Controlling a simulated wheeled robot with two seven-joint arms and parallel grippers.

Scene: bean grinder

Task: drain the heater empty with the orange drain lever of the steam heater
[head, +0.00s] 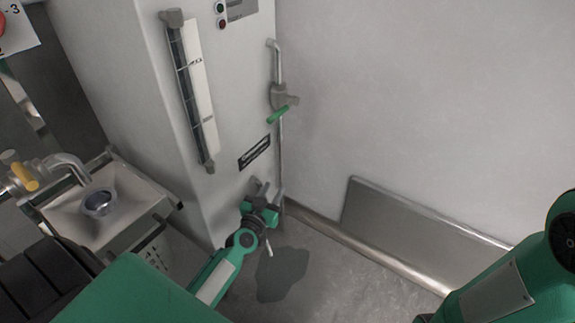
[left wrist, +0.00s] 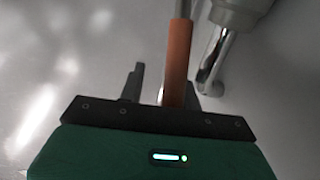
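The steam heater (head: 235,110) is a pale cabinet with a sight glass (head: 190,90) on its front. In the left wrist view the orange drain lever (left wrist: 177,60) hangs beside a metal pipe. My left gripper (head: 260,188) is low at the heater's front right corner. In its wrist view the gripper (left wrist: 165,85) has its fingers apart, with the lever's end between them, closer to the right finger; a gap shows on the left. The lever is hidden in the head view. My right arm shows at the lower right; its gripper is out of view.
A green-handled valve (head: 279,112) sits on the pipe above. A sink (head: 100,203) with a yellow-handled tap (head: 25,178) stands at left. A dark wet patch (head: 282,273) lies on the floor. A metal panel (head: 415,230) lines the wall at right.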

